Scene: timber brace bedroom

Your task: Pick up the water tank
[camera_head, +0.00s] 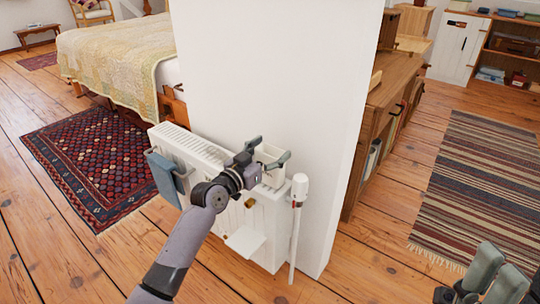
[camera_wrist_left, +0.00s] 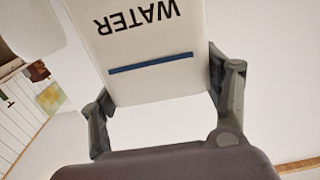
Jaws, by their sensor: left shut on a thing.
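The water tank (camera_wrist_left: 140,50) is a white box with "WATER" lettering and a blue line, upside down in the left wrist view. In the head view the tank (camera_head: 268,153) shows small and pale by the wall end, at the top of the white radiator (camera_head: 205,153). My left gripper (camera_head: 268,151) is shut on it, one finger on each side. Those fingers (camera_wrist_left: 165,105) flank its sides in the wrist view. Whether the tank touches the radiator is hidden. My right gripper (camera_head: 497,277) is at the bottom right, partly cut off, away from the tank.
A white wall (camera_head: 270,70) stands right behind the radiator. A blue cloth (camera_head: 163,178) hangs on the radiator's left end, and a white valve with a pipe (camera_head: 298,195) stands at its right. A wooden cabinet (camera_head: 395,85) is beyond the wall. Floor is clear at the front.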

